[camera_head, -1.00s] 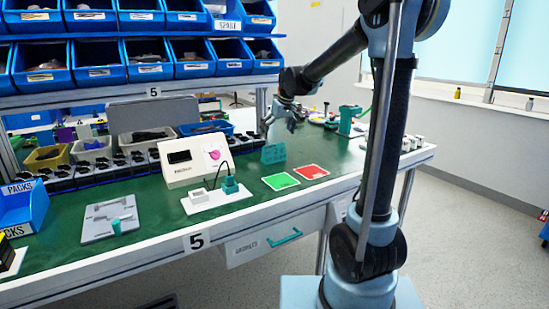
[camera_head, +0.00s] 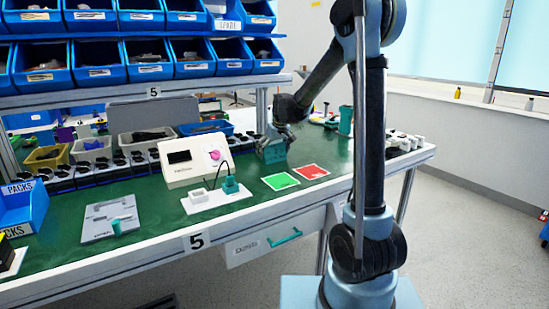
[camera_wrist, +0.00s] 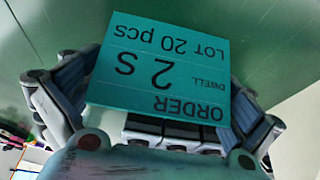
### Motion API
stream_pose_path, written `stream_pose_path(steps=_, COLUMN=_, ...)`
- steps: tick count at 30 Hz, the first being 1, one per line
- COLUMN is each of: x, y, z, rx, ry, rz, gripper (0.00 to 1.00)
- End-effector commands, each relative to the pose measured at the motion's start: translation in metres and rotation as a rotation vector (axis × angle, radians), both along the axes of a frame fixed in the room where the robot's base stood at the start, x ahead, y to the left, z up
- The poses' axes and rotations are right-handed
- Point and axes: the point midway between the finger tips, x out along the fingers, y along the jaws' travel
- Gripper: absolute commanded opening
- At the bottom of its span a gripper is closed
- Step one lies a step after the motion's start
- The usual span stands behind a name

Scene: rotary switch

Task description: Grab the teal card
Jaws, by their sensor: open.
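The teal card (camera_head: 273,152) stands on the green bench top, to the right of the white device with the pink knob. In the wrist view the card (camera_wrist: 158,66) fills the middle and reads, upside down, "ORDER", "2 S DWELL" and "LOT 20 pcs". My gripper (camera_head: 272,143) is at the card, coming from above and behind it. In the wrist view the fingers of my gripper (camera_wrist: 160,100) are spread, one to each side of the card. I cannot tell whether either finger touches it.
The white device (camera_head: 195,160) and a teal plug with a cable (camera_head: 230,186) stand left of the card. A green card (camera_head: 281,181) and a red card (camera_head: 311,171) lie flat in front. Blue bins hang above at left.

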Motion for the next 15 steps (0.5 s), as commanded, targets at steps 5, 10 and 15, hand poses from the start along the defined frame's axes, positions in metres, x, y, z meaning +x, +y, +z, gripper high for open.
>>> stream_pose_path(steps=5, x=0.0014, y=0.0011, z=-0.0043, rx=0.000, ry=0.000, rz=0.000, gripper=1.00)
stream_pose_path(steps=10, x=0.0014, y=0.0010, z=-0.0042, rx=0.000, ry=0.000, rz=0.000, gripper=0.95)
stream_pose_path(steps=15, x=0.0013, y=0.0010, z=-0.0041, rx=0.000, ry=0.000, rz=0.000, gripper=0.79)
